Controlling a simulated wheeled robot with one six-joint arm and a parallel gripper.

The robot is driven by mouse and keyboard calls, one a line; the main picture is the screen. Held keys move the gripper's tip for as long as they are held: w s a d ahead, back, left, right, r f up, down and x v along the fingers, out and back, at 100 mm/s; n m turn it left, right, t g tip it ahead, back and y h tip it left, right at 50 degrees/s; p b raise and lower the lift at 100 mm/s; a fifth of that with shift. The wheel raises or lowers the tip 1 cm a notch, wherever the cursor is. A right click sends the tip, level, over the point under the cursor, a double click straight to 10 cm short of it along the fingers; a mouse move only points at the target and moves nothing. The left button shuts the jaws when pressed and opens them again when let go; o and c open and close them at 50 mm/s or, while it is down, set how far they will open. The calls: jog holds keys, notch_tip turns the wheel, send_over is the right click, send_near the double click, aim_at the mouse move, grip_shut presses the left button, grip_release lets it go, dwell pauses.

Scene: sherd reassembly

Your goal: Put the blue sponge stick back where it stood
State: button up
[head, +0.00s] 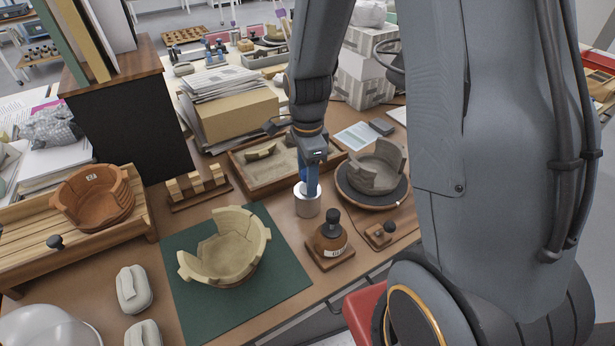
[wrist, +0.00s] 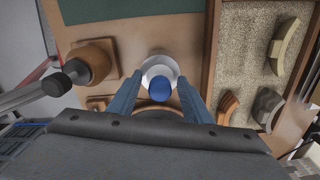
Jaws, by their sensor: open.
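The blue sponge stick shows in the wrist view as a rounded blue head (wrist: 160,90) over a white round cup (wrist: 160,70). In the head view the pale cup (head: 308,206) stands on the table right of the green mat, and the stick is mostly hidden by my fingers. It seems to stand in the cup; its lower end is hidden. My gripper (wrist: 158,78) is open, one blue finger on each side of the blue head, with gaps visible. In the head view my gripper (head: 308,188) points down at the cup.
A brown bottle (head: 330,240) on a wooden base stands close in front of the cup. A turntable with a grey bowl (head: 376,170) is to the right, a sand tray (head: 262,178) behind. A partly rebuilt bowl (head: 228,252) sits on the green mat (head: 285,292).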

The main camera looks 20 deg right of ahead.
jog(key=shift+r+b, duration=0.45)
jog(key=shift+r, duration=3.5)
